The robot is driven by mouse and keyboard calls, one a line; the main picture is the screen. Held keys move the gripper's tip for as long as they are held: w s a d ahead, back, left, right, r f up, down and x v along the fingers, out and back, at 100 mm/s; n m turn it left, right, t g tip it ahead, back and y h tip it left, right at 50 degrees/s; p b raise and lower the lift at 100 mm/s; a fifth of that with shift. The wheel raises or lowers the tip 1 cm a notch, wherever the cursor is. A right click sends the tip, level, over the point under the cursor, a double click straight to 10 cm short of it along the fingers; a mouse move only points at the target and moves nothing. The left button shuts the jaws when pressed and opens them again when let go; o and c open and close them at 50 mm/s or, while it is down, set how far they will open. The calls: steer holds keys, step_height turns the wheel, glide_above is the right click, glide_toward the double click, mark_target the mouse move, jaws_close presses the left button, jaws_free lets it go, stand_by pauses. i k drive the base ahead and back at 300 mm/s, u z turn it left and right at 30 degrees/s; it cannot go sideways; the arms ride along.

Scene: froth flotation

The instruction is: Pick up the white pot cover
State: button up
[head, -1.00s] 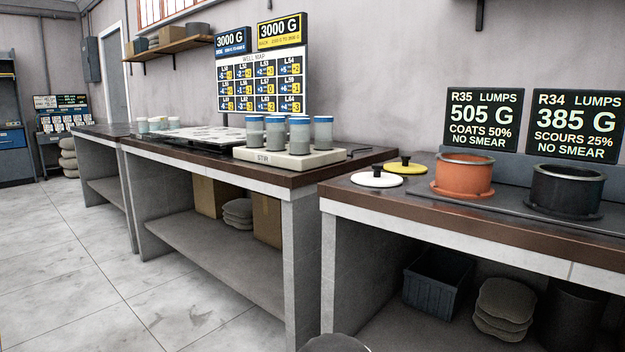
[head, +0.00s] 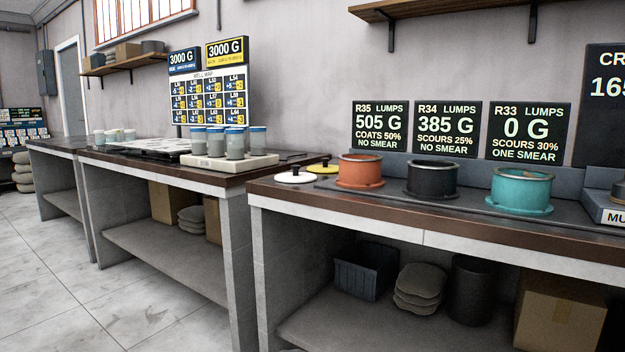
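The white pot cover (head: 295,177) is a flat round disc with a dark knob on top. It lies on the left end of the near dark-topped bench (head: 400,210), close to its left edge. The yellow pot cover (head: 323,168) lies just behind and to its right, with a dark knob too. An orange pot (head: 360,172) stands to the right of the covers, then a black pot (head: 432,180) and a teal pot (head: 521,188). My gripper is not in view.
A middle bench (head: 150,163) to the left bears a pale stir block (head: 228,162) with several capped jars. Signs stand behind the pots. A wall shelf (head: 440,12) hangs above. The floor (head: 60,280) at front left is clear.

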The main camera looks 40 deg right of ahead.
mark_target(295, 177)
steer(key=z, duration=0.9)
steer(key=i, duration=0.25)
